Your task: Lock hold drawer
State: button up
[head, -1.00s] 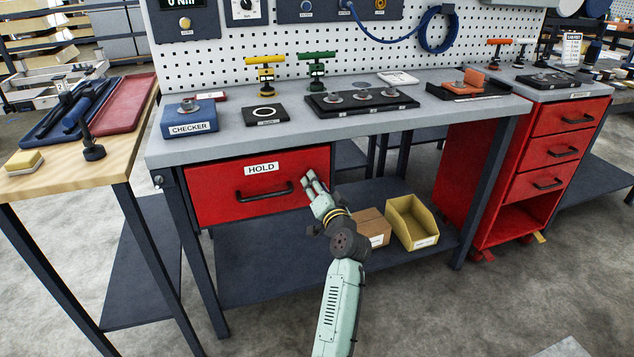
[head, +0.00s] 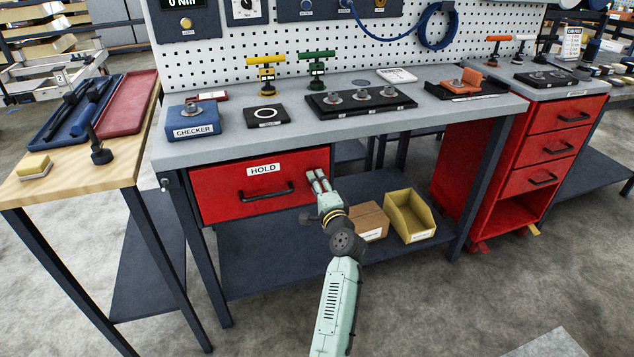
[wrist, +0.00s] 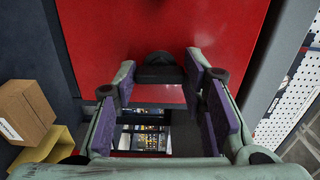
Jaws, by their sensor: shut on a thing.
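The red HOLD drawer (head: 225,185) sits under the left part of the grey bench, its front looking flush and closed, with a black bar handle (head: 267,192). My gripper (head: 318,175) is at the right end of the drawer front. In the wrist view, the red drawer front (wrist: 110,35) fills the top. A round black lock part (wrist: 158,66) lies between the fingertips of my gripper (wrist: 161,75). The head view hides the lock behind the fingers.
The bench top (head: 225,145) overhangs the drawer. A cardboard box (head: 371,222) and a yellow bin (head: 408,217) stand on the lower shelf, right of my gripper. A red drawer trolley (head: 480,190) stands farther right. A small dark item hangs near the bench's left leg.

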jog(key=shift+m, duration=0.3)
jog(key=o, duration=1.2)
jog(key=shift+c, duration=0.2)
jog(key=v, duration=1.2)
